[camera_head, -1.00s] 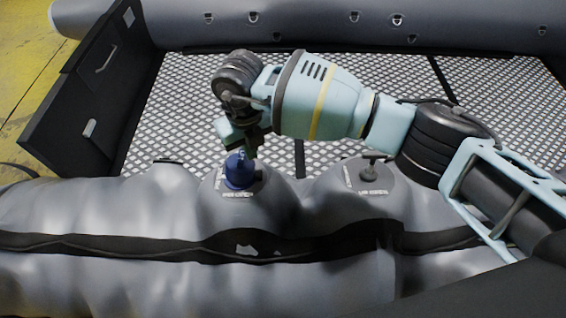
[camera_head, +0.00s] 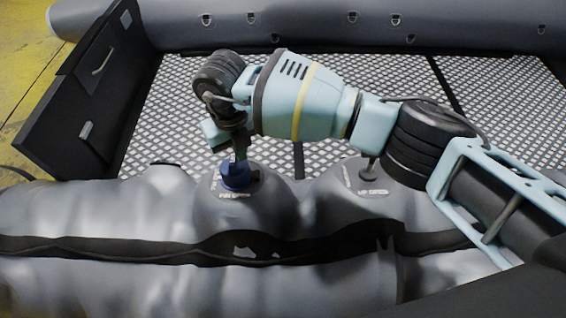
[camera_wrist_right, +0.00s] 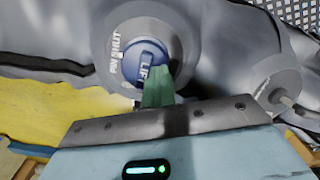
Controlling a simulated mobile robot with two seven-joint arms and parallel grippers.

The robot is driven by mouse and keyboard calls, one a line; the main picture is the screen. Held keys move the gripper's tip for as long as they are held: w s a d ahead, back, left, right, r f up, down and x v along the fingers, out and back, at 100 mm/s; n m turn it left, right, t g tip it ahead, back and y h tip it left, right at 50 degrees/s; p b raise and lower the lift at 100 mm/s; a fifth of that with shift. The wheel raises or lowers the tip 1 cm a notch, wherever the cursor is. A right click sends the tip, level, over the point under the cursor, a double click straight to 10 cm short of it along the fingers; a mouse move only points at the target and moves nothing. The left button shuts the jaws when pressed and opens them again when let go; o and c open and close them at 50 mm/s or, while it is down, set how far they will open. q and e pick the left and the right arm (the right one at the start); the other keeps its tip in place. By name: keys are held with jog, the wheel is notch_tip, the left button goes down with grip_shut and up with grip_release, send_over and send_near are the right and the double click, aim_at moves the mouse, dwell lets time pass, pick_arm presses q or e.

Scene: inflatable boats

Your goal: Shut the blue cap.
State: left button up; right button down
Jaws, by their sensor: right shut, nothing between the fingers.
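The blue cap (camera_head: 236,178) sits on a round grey valve patch on the near tube of the boat. In the right wrist view the cap (camera_wrist_right: 146,57) shows its round top face with white lettering. The patch around it also carries white lettering. My right gripper (camera_head: 239,155) is over the cap, pointing down. In the right wrist view its green fingers (camera_wrist_right: 158,88) are together, with their tips over the near edge of the cap. Whether they touch it I cannot tell. My left gripper is out of view.
A second grey valve patch (camera_head: 372,189) with a dark T-shaped handle stands to the right, close under my right arm. The metal deck (camera_head: 180,120) lies behind the tube. A black panel (camera_head: 75,105) stands at the left.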

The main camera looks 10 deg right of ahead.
aim_at(234, 158)
jog(key=shift+s+a+f, duration=0.15)
jog(key=shift+a, duration=0.3)
jog(key=shift+s+a+f, duration=0.15)
jog(key=shift+a, duration=0.25)
jog(key=shift+w+a+r+p, duration=0.15)
jog(key=shift+r+p, duration=0.5)
jog(key=shift+r, duration=0.25)
jog(key=r, duration=0.1)
jog(key=r+p, duration=0.2)
jog(key=shift+w+a+r, duration=0.2)
jog(key=shift+a+r, duration=0.1)
jog(key=shift+r, duration=0.35)
jog(key=shift+d+r+p, duration=0.35)
jog(key=shift+r+p, duration=0.2)
jog(key=shift+p, duration=0.15)
jog(key=shift+d+f, duration=0.15)
